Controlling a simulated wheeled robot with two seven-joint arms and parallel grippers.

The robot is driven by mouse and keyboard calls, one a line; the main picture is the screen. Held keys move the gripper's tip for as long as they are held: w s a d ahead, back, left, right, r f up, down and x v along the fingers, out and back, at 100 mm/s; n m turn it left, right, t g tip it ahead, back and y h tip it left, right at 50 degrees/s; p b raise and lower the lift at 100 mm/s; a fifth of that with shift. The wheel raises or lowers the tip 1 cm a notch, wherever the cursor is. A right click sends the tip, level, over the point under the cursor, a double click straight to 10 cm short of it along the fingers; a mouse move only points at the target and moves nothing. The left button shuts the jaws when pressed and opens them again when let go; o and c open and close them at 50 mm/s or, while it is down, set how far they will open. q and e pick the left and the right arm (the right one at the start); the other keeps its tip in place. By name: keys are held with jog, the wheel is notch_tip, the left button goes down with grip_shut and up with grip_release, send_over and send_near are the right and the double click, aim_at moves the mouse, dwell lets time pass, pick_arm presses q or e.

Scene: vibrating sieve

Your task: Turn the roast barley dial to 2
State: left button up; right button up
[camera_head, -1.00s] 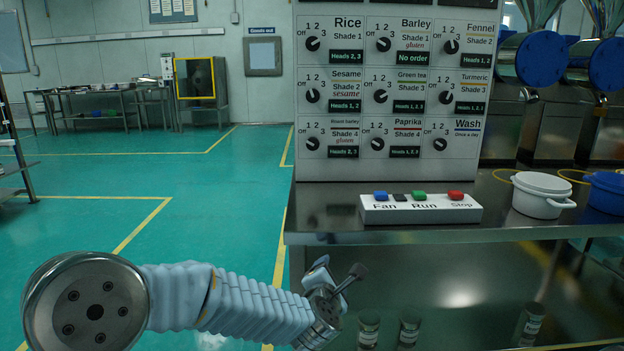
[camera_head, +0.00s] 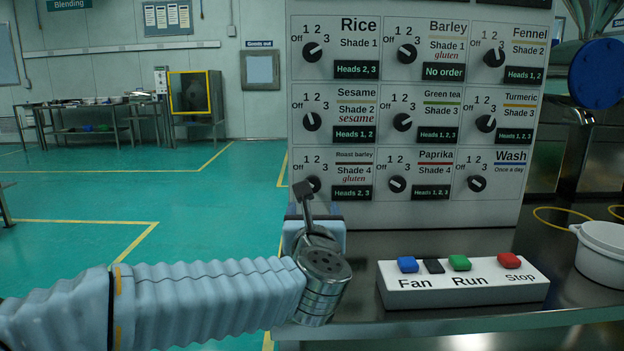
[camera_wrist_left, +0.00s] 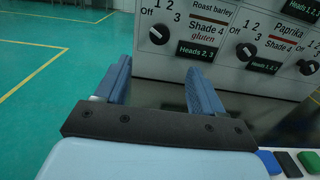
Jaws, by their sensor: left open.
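The roast barley dial (camera_head: 313,184) is a black round knob at the lower left of the panel, partly hidden in the head view by the dark wrist part of my left arm. It shows clear in the left wrist view (camera_wrist_left: 159,34). Its pale mark appears slanted toward Off, but is too small to be sure. My left gripper (camera_head: 316,212) is in front of and below the dial. In the left wrist view the gripper (camera_wrist_left: 156,76) has its two blue fingers apart with nothing between them, and the dial lies beyond the fingertips. My right gripper is not seen.
The paprika dial (camera_head: 396,184) is just right, and the sesame dial (camera_head: 311,122) above. A button box (camera_head: 463,290) with Fan, Run and Stop stands on the steel table (camera_head: 400,325). A white pot (camera_head: 602,255) is at the right edge. Open floor lies left.

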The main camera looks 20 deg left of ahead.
aim_at(312, 184)
pick_arm(q)
jog(key=p+x, duration=0.3)
jog(key=x, duration=1.1)
jog(key=shift+w, duration=0.1)
jog(key=c, duration=1)
jog(key=shift+c, duration=0.2)
